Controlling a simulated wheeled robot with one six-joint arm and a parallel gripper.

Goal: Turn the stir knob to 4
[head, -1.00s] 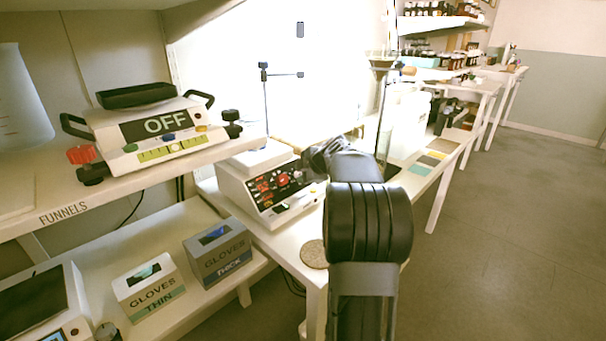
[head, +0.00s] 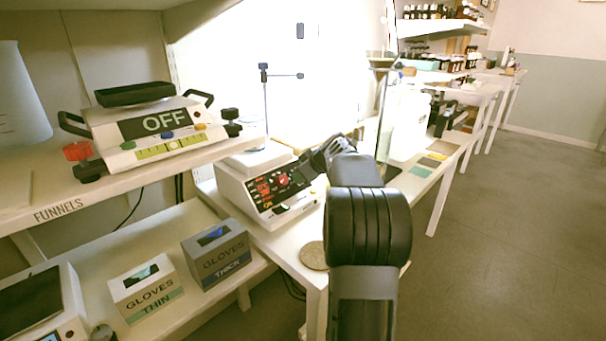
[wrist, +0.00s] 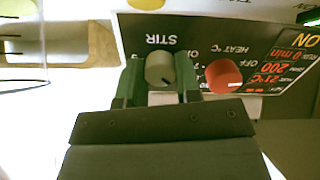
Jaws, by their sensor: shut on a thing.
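The hotplate stirrer (head: 240,180) stands on the white bench, its dark control panel facing my arm. In the wrist view the grey stir knob (wrist: 160,69) sits under the upside-down word STIR, with a dark pointer line toward its lower right in the picture. My gripper (wrist: 159,80) is shut around the knob, one finger on each side. The number marks around the knob are hidden by my fingers. The red heat knob (wrist: 223,76) is just right of it. In the head view my gripper (head: 318,160) reaches the panel's right end and hides the stir knob.
A display (wrist: 291,66) and a yellow ON button (wrist: 306,40) lie right of the heat knob. A stand with a rod (head: 265,100) rises behind the stirrer. Glove boxes (head: 217,252) sit on the lower left shelf. A round cork mat (head: 314,255) lies on the bench front.

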